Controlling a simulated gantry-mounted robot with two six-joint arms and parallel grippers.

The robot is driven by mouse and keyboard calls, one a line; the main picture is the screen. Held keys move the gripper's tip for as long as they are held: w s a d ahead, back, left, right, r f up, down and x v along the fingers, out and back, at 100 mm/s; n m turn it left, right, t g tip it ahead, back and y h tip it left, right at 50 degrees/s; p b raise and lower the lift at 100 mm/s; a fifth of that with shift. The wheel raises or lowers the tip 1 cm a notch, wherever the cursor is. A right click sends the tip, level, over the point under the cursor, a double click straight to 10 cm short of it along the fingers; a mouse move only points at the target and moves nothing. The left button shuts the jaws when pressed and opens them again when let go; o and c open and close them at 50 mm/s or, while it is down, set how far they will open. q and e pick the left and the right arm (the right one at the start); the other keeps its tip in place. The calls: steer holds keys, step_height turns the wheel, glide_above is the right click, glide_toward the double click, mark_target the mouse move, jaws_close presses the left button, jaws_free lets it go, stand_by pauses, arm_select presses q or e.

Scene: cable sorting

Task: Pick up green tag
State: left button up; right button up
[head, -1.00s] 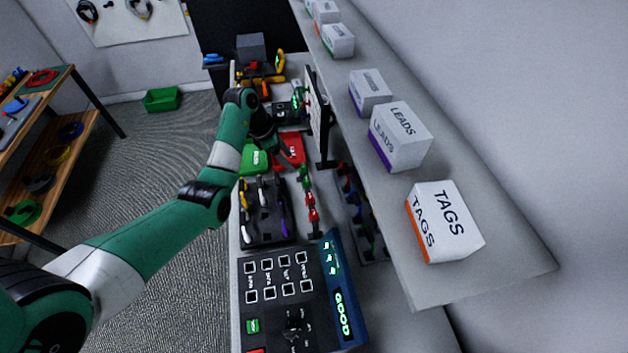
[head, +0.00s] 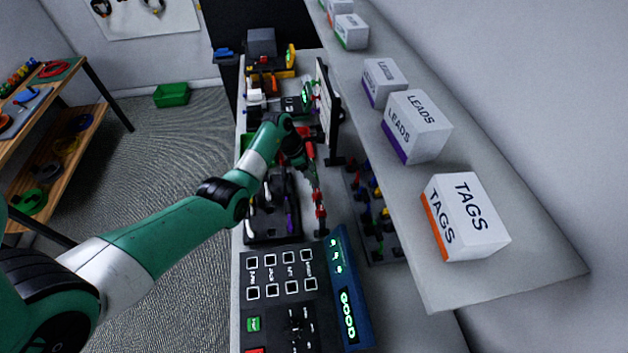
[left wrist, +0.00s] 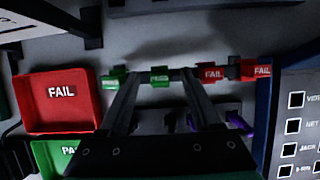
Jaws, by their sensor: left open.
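In the left wrist view a row of small tags hangs on a dark rail. A green tag (left wrist: 160,76) with blurred lettering lies between my left gripper's (left wrist: 160,74) two fingertips, which are spread apart. A second green tag (left wrist: 115,77) is just left of the left fingertip. Two red FAIL tags, one nearer (left wrist: 211,73) and one farther right (left wrist: 257,70), are right of the fingers. In the head view my left gripper (head: 298,160) hangs over the far end of the tag row and hides the green tags; a red tag (head: 320,211) shows at the near end.
A red FAIL bin (left wrist: 61,103) and a green PASS bin (left wrist: 68,152) are left of the fingers in the wrist view. A button panel (head: 283,277) stands nearest on the bench. A shelf with a TAGS box (head: 470,215) overhangs the right side. An upright board (head: 329,110) stands behind.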

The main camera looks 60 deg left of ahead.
arm_select(q)
steer(key=shift+r, duration=0.1)
jaws_close()
stand_by(0.3)
steer(key=shift+r, duration=0.5)
step_height(320, 180, up, 2)
steer(key=shift+r+p, duration=0.25)
steer(key=shift+p, duration=0.5)
steer(key=s+d+r+p, duration=0.8)
steer(key=s+r+p, duration=0.3)
steer(key=p, duration=0.3)
steer(key=shift+v, duration=0.8)
